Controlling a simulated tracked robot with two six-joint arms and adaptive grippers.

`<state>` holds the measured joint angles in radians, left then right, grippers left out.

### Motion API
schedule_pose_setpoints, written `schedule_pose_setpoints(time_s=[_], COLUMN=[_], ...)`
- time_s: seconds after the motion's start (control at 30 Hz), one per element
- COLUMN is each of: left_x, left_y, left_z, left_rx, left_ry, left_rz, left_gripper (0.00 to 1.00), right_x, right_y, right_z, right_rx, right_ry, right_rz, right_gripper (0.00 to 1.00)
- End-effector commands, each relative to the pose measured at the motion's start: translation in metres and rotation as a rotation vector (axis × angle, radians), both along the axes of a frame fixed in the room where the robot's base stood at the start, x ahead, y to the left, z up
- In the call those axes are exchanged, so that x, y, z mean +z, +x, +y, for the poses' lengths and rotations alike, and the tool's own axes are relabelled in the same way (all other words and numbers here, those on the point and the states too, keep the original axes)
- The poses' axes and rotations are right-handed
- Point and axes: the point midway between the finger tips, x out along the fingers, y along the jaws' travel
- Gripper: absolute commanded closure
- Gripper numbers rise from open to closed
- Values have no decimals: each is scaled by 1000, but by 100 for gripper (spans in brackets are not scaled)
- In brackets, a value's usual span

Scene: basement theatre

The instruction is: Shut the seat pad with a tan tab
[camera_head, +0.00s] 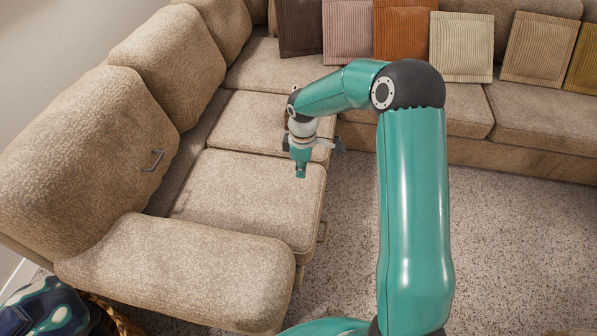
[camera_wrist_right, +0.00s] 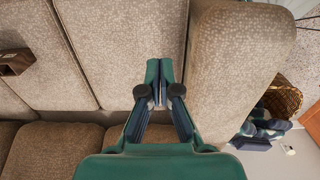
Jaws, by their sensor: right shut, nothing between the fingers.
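The seat pad (camera_head: 245,190) nearest the armrest lies on the left sofa run and looks flat, perhaps slightly raised; I cannot tell how far. A small tan tab (camera_head: 321,233) shows at its front right edge. My right gripper (camera_head: 300,174) points down over the front part of this pad, its fingers shut and empty. I cannot tell whether it touches the pad. In the right wrist view the shut fingers (camera_wrist_right: 160,70) show over the pad (camera_wrist_right: 125,40), beside the armrest. My left gripper is not in view.
Other seat pads (camera_head: 245,118) lie beyond. Several throw pillows (camera_head: 462,47) line the right sofa run. A brown box-like thing (camera_wrist_right: 15,60) shows at left. The speckled floor (camera_head: 500,240) is clear.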

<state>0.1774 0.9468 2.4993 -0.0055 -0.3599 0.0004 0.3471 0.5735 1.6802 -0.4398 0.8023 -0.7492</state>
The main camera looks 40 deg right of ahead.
Motion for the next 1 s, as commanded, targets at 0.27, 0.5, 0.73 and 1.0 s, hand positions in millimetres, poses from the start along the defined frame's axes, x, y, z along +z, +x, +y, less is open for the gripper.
schedule_pose_setpoints(time_s=[0.27, 0.5, 0.73, 1.0], left_x=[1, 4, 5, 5], left_y=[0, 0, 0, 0], left_z=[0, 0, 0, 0], left_rx=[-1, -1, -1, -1], left_ry=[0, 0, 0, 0], left_rz=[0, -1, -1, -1], left_gripper=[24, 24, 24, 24], right_x=[-56, -99, -119, -121], right_y=[-7, -7, -6, -6], right_z=[-6, -6, -7, -7], right_rx=[-18, -20, -21, -21], right_ry=[3, 3, 2, 2], right_rz=[6, 4, 2, 0], right_gripper=[100, 100, 100, 100])
